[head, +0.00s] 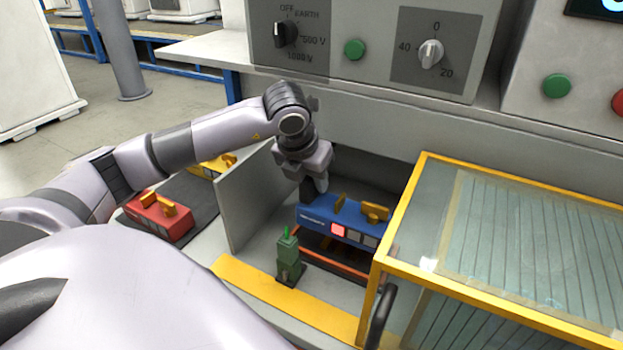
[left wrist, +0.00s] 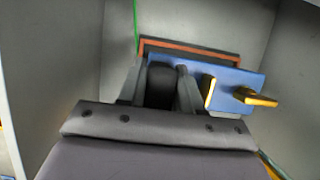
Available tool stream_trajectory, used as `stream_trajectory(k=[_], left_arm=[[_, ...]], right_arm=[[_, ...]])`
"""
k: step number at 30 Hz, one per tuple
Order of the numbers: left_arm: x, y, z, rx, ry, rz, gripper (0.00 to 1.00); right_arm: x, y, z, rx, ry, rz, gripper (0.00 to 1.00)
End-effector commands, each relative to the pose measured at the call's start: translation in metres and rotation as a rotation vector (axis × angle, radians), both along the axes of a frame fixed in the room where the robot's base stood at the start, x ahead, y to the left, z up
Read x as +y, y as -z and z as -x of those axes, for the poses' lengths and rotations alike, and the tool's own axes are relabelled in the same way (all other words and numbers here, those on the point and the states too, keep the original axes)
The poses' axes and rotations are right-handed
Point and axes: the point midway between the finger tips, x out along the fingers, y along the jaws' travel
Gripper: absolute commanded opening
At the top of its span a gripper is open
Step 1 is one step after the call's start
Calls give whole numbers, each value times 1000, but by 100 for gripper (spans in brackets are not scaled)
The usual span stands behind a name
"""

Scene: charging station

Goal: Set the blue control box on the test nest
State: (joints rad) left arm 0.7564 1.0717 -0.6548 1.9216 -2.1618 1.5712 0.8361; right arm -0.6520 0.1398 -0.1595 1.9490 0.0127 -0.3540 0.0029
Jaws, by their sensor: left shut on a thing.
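The blue control box (head: 318,219) has yellow parts on top and a lit red square on its front. My left gripper (head: 317,190) is shut on it near its left end, pointing down. The box also shows in the left wrist view (left wrist: 225,78), with the gripper (left wrist: 160,95) at its left part. The test nest seems to be the orange-edged frame (head: 335,265) below the box, partly hidden by it. In the left wrist view the nest's orange edge (left wrist: 190,47) shows beyond the box, and the box looks slightly turned against it. Contact between them cannot be told.
A grey partition (head: 248,200) stands left of the bay. A green device (head: 288,258) stands in front of the nest. A yellow-framed clear guard (head: 410,215) is close on the right. Red (head: 160,220) and yellow (head: 218,165) boxes lie left of the partition.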

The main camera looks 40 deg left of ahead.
Motion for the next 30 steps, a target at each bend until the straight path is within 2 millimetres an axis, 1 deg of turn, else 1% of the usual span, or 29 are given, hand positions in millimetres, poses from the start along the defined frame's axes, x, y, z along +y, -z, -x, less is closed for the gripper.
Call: stream_trajectory(k=[1,16,21,30], left_arm=[[0,7,0,-2,-1,1,0],[0,47,0,-1,-1,1,0],[0,56,0,-1,-1,1,0],[0,57,0,-1,-1,1,0]], right_arm=[[0,8,0,-1,0,0,36],[0,45,-1,2,2,-4,36],[2,47,-3,-2,2,-9,36],[4,46,-4,-2,-2,-12,36]])
